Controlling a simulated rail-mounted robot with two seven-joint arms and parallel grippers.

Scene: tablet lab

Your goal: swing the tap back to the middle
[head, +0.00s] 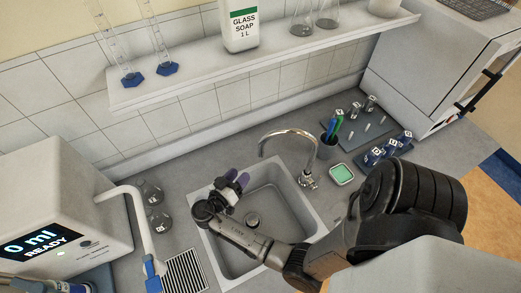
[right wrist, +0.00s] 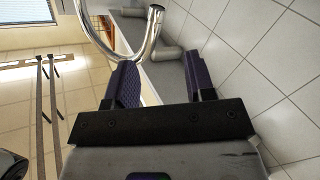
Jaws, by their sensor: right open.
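The chrome tap (head: 291,133) rises from its base at the sink's back right corner. Its curved spout reaches left along the back of the sink (head: 199,240), with the mouth near the back rim. My right gripper (head: 236,179) is over the sink, left of and below the spout's mouth, with its purple fingers apart and empty. In the right wrist view the bent chrome spout (right wrist: 146,42) shows just beyond the fingertips, nearer the left finger; I cannot tell if they touch. I do not make out my left gripper in the head view.
A green sponge in a dish (head: 342,174) and a dark cup of pens (head: 329,146) stand right of the tap. Flasks (head: 159,221) and a white dispenser (head: 62,208) stand left of the sink. A shelf (head: 190,78) with glassware and a soap bottle (head: 239,27) hangs above.

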